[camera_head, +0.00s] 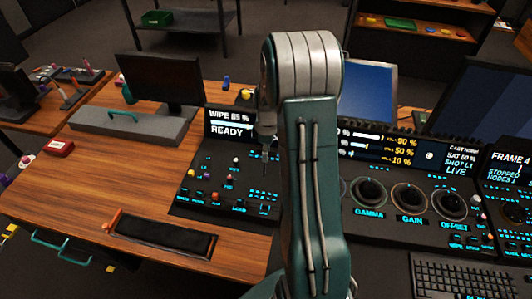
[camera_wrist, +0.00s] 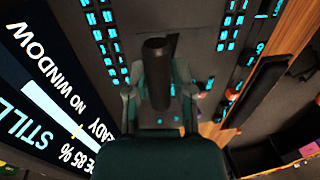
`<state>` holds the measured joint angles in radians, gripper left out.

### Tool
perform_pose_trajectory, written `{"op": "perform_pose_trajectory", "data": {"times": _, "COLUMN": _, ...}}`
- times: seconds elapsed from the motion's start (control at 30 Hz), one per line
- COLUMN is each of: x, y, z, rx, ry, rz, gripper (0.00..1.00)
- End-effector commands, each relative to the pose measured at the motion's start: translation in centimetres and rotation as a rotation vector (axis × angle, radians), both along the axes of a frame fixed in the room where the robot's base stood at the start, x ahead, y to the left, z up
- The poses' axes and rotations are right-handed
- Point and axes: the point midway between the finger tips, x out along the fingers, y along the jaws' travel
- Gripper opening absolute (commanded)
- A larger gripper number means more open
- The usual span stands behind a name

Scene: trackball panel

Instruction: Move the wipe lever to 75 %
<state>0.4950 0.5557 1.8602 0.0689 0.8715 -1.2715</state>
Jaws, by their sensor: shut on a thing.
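The wipe lever (camera_wrist: 157,75) shows in the wrist view as a dark cylindrical grip between my two fingers. My gripper (camera_wrist: 159,98) is shut on it. In the head view my gripper (camera_head: 266,150) is over the right part of the wipe panel (camera_head: 205,195), and my arm hides much of it; I cannot make out the lever there. The wipe display (camera_head: 230,124) reads "WIPE 85 %" and "READY" over a mostly filled white bar. The same display (camera_wrist: 55,100) lies at the left of the wrist view, turned sideways.
The grading panel with trackballs (camera_head: 408,197) stands right of my arm. A dark recessed tray (camera_head: 165,236) with an orange end is in the wooden desk, front left. A grey box (camera_head: 130,124) and a monitor (camera_head: 160,78) stand behind. Bare desk (camera_head: 70,195) lies at the left.

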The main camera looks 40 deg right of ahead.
Motion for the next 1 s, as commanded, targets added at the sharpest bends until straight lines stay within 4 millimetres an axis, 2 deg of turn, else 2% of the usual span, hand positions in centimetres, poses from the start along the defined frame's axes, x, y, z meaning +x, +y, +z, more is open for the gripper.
{"op": "perform_pose_trajectory", "data": {"times": 0.33, "x": -0.4, "y": 0.3, "z": 0.1, "rx": 0.002, "ry": 0.004, "rz": 0.0, "gripper": 0.0}}
{"op": "perform_pose_trajectory", "data": {"times": 0.37, "x": -0.4, "y": 0.3, "z": 0.1, "rx": 0.002, "ry": 0.004, "rz": 0.0, "gripper": 0.37}}
{"op": "perform_pose_trajectory", "data": {"times": 0.4, "x": -0.3, "y": 0.4, "z": 0.1, "rx": 0.002, "ry": 0.003, "rz": 0.0, "gripper": 0.55}}
{"op": "perform_pose_trajectory", "data": {"times": 0.43, "x": -0.3, "y": 0.4, "z": 0.1, "rx": 0.002, "ry": 0.003, "rz": 0.0, "gripper": 0.66}}
{"op": "perform_pose_trajectory", "data": {"times": 0.83, "x": -0.3, "y": 0.3, "z": 0.3, "rx": 0.001, "ry": 0.001, "rz": 0.0, "gripper": 0.66}}
{"op": "perform_pose_trajectory", "data": {"times": 1.0, "x": 0.0, "y": 0.0, "z": 2.4, "rx": -0.002, "ry": -0.003, "rz": 0.0, "gripper": 0.66}}
